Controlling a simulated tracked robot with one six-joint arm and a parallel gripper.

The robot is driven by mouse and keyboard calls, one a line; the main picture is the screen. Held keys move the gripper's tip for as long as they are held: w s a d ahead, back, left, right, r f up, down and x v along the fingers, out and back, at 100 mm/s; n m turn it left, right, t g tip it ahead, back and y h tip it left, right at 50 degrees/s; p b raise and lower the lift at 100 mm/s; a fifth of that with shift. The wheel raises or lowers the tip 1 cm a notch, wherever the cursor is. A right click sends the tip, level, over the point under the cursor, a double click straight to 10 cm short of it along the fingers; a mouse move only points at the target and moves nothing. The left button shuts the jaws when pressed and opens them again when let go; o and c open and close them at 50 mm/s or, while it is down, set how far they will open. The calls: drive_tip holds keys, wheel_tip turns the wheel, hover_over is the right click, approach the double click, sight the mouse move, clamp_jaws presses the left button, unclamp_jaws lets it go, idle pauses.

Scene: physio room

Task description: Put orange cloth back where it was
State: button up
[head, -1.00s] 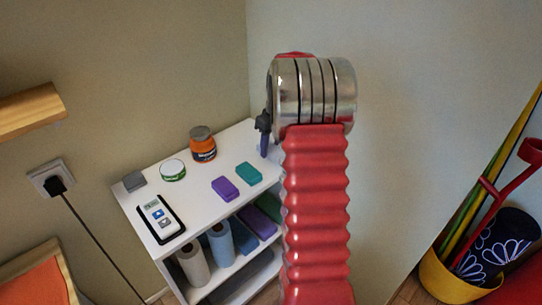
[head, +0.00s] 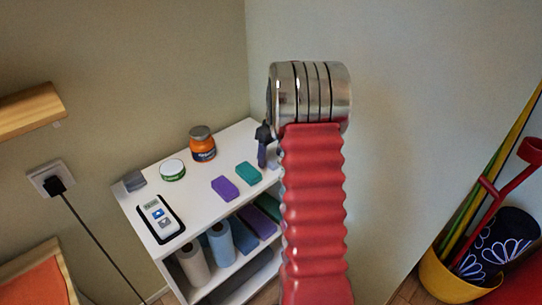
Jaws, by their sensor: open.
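No orange cloth can be made out for certain. An orange surface (head: 36,282) inside a pale wooden edge shows at the lower left; I cannot tell whether it is cloth. My gripper (head: 262,150) is mostly hidden behind my red arm; only a dark part with a finger shows, over the right side of the white shelf unit (head: 190,208). It is open, and nothing is seen in it.
On the shelf top stand an orange jar (head: 203,145), a round tin (head: 172,170), a grey block (head: 134,181), a purple block (head: 225,188), a teal block (head: 249,174) and a handheld device (head: 160,218). Rolls (head: 221,241) stand below. A yellow bucket (head: 446,282) is at right.

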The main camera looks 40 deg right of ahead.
wheel_tip(320, 180, up, 12)
drive_tip(key=s, duration=0.1)
drive_tip(key=shift+s, duration=0.4)
idle(0.4)
idle(0.4)
drive_tip(key=s+a+r+t, duration=0.1)
drive_tip(key=s+a+r, duration=0.15)
drive_tip(key=a, duration=0.55)
drive_tip(key=s+a+r, duration=0.2)
drive_tip(key=a+r, duration=0.2)
drive_tip(key=a, duration=0.3)
drive_tip(key=s+a+r+t, duration=0.1)
drive_tip(key=s+a+r, duration=0.2)
drive_tip(key=a, duration=0.5)
drive_tip(key=s+a+f+t, duration=0.1)
drive_tip(key=s+a+f, duration=0.2)
drive_tip(key=s+a, duration=1.1)
drive_tip(key=shift+s+a+t, duration=0.2)
drive_tip(key=shift+s+t, duration=0.2)
